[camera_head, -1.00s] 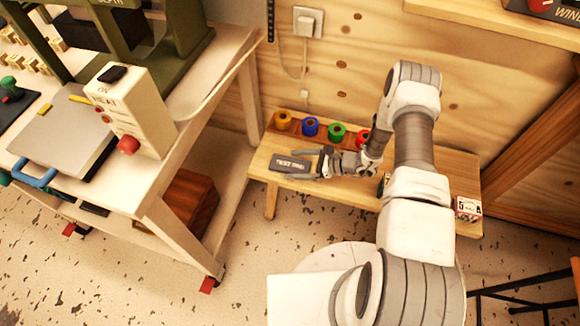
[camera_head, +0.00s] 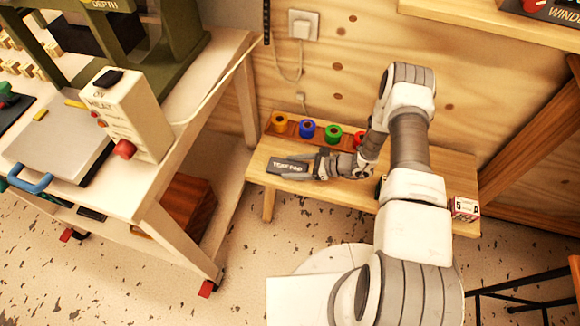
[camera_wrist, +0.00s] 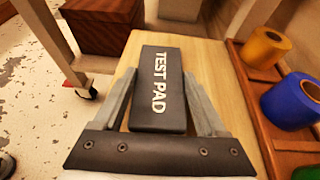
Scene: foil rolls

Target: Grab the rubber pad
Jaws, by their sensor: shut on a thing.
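The rubber pad (camera_head: 287,166) is a flat dark block with the white words TEST PAD. It is at the left end of the low wooden bench (camera_head: 262,180). My gripper (camera_head: 298,168) reaches in from the right, with one finger along each long side of the pad. In the wrist view the pad (camera_wrist: 161,115) lies between the two fingers of my gripper (camera_wrist: 163,92), and they are shut on its near part. The far part of the pad sticks out beyond the fingertips. I cannot tell whether it is clear of the bench top.
A wooden rack (camera_head: 293,131) with yellow (camera_head: 280,122), blue (camera_head: 306,129), green (camera_head: 333,134) and red (camera_head: 360,139) rolls stands along the bench's back. A small box (camera_head: 465,208) sits at the right end. A workbench with a press machine (camera_head: 130,115) stands to the left.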

